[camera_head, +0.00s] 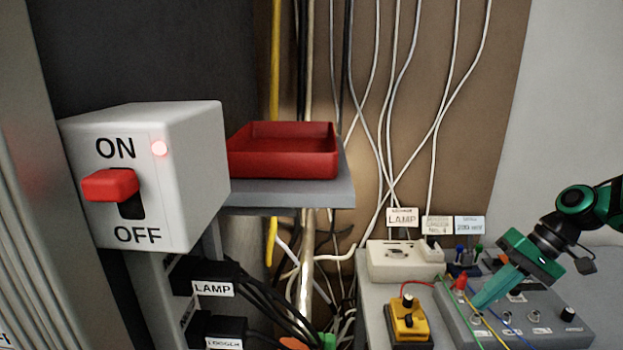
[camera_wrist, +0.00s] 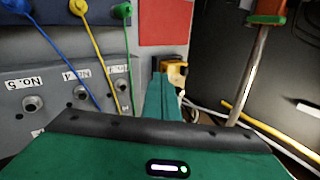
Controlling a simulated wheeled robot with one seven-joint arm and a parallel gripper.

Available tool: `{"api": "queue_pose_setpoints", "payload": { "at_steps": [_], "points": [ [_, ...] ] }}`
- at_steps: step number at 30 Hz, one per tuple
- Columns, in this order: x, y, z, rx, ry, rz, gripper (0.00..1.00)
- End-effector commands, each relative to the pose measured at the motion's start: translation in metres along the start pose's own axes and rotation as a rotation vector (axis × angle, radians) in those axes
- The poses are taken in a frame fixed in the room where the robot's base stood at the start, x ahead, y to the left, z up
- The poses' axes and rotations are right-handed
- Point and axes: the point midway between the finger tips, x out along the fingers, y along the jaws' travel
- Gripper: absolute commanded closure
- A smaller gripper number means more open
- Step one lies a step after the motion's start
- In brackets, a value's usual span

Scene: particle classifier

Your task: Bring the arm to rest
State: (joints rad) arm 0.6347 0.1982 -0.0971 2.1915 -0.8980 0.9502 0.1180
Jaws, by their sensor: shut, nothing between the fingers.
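My gripper (camera_head: 486,301) is at the lower right of the head view, green and black, pointing down and left. Its fingers are together with nothing between them. It is over the left part of a grey panel box (camera_head: 560,318) with sockets and coloured cables. In the wrist view the shut fingers (camera_wrist: 161,80) point away from the camera toward a small yellow device (camera_wrist: 174,72). Whether the fingertips touch the panel or the cables cannot be told.
A white switch box (camera_head: 185,180) with a red lever at ON and a lit red lamp stands at left. A red tray (camera_head: 290,172) sits on a grey shelf (camera_head: 290,196). A yellow device (camera_head: 408,322) and a beige box (camera_head: 400,262) stand left of my gripper. Cables hang behind.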

Motion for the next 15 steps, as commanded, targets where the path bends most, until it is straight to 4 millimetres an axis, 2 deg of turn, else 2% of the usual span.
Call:
{"api": "queue_pose_setpoints", "payload": {
  "at_steps": [6, 11, 15],
  "points": [
    [-0.01, -0.001, 0.045, 0.092, 0.033, 0.207, 1.0],
    [-0.021, 0.005, 0.084, 0.17, 0.069, 0.333, 1.0],
    [-0.03, 0.014, 0.122, 0.241, 0.105, 0.425, 1.0]
  ]
}}
